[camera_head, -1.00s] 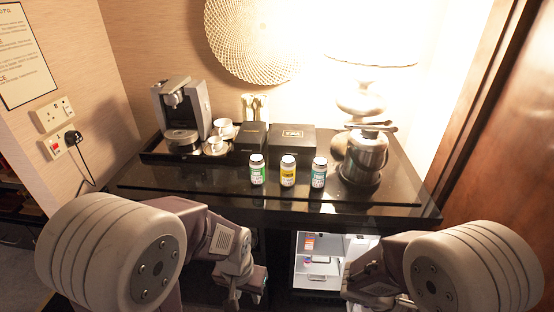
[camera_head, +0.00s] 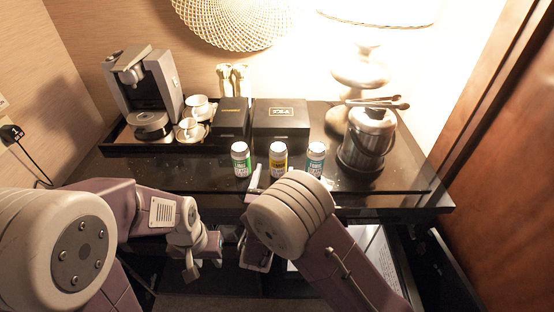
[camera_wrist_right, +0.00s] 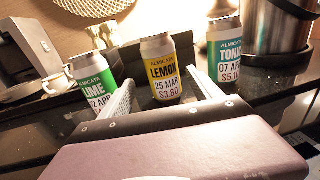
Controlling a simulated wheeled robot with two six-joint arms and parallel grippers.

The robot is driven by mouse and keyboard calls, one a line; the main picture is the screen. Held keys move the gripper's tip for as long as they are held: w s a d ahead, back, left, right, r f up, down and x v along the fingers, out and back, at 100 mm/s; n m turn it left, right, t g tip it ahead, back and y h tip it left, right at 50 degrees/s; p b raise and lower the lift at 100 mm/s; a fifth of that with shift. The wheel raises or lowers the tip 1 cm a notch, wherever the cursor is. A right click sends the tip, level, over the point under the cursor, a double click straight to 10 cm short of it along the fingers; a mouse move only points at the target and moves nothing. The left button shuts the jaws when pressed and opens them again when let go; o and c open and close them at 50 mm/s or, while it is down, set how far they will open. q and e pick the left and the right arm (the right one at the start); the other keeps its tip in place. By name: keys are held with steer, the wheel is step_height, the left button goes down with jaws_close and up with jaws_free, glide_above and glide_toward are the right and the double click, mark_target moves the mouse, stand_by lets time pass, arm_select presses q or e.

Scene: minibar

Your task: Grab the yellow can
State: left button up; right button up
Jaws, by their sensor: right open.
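The yellow can (camera_head: 278,160), labelled lemon, stands upright between a green lime can (camera_head: 240,160) and a teal tonic can (camera_head: 315,160) on the black counter. In the right wrist view the yellow can (camera_wrist_right: 160,70) shows between the two fingers of my right gripper (camera_wrist_right: 164,78). These fingers are open and hold nothing; whether they touch the can is not clear. In the head view my right wrist is just in front of the cans and partly hides the gripper. My left gripper (camera_head: 203,258) hangs low in front of the counter, holding nothing visible.
The lime and tonic cans stand close on both sides. Behind are black boxes (camera_head: 281,125), cups (camera_head: 190,128) and a coffee machine (camera_head: 145,95). A metal ice bucket (camera_head: 368,140) with tongs and a lamp stand to the right. The counter's front left is clear.

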mark_target(277, 168)
steer(key=w, duration=0.2)
steer(key=w+d, duration=0.1)
steer(key=w, duration=0.1)
steer(key=shift+w+d+r+p, duration=0.1)
steer(key=shift+w+r+p, duration=0.05)
steer(key=shift+p, duration=0.25)
steer(key=shift+w, duration=0.4)
steer(key=shift+s, duration=0.15)
steer(key=c, duration=0.4)
jaws_close()
